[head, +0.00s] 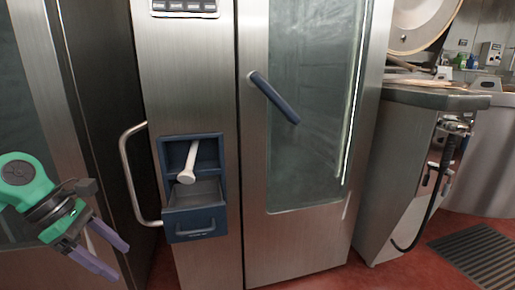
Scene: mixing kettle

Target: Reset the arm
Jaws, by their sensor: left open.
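My left gripper (112,250) is at the lower left of the head view, with its two purple fingers spread apart. Nothing shows between the fingers. The green and dark wrist of my left arm comes in from the left edge. The gripper is in front of the steel cabinet, left of its curved metal handle and apart from it. My right gripper is not in view.
A tall steel oven (195,75) has a glass door with a dark blue handle (274,97). A blue drawer (195,222) is open below a white nozzle (189,163). A curved handle (127,175) sticks out. A steel kettle unit (405,165) stands right.

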